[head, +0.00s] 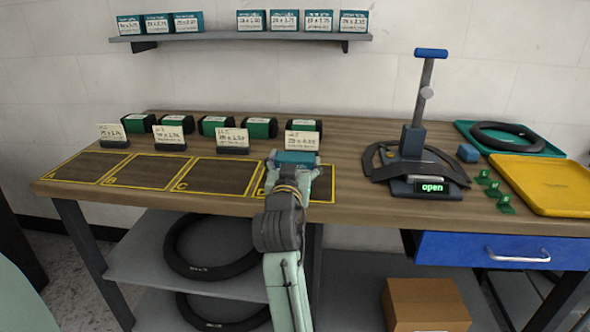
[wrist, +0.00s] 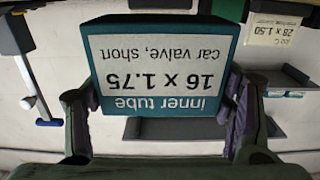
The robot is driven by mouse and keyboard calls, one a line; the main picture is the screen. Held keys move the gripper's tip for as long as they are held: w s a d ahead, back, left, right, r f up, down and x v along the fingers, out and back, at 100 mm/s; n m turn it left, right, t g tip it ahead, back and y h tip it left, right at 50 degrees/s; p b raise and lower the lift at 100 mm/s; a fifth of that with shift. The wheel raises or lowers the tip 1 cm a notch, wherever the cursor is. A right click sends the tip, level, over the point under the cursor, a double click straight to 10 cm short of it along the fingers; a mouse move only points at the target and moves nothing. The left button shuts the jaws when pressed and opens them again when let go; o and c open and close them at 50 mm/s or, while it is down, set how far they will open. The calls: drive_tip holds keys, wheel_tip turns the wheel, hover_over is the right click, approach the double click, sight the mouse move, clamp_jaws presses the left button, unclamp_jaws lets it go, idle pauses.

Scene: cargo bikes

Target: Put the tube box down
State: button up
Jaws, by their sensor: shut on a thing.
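The tube box (wrist: 155,65) is teal with a white label reading "inner tube 16 x 1.75 car valve, short", upside down in the wrist view. My gripper (wrist: 155,105) is shut on it, one finger on each side. In the head view the teal box (head: 296,157) is in my gripper (head: 294,168) over the fourth yellow-outlined square (head: 324,190), at the front of the wooden bench (head: 360,208). My gripper and arm hide much of that square. I cannot tell whether the box touches the bench.
The other three squares (head: 216,177) are empty. Card holders (head: 232,140) and dark green rolls (head: 215,124) stand behind the squares. A wall shelf (head: 220,37) holds several boxes. To the right are a clamp stand (head: 412,140), a yellow tray (head: 545,182) and a green tray (head: 540,148).

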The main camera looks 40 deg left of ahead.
wheel_tip(320, 180, up, 2)
drive_tip(key=shift+s+d+r, duration=0.1)
drive_tip(key=r+b+v, duration=0.1)
drive_tip(key=b+v, duration=0.4)
drive_tip(key=v, duration=1)
drive_tip(key=shift+s+d+b, duration=0.2)
drive_tip(key=shift+s+b, duration=0.1)
drive_tip(key=shift+b, duration=0.05)
drive_tip(key=shift+r, duration=0.1)
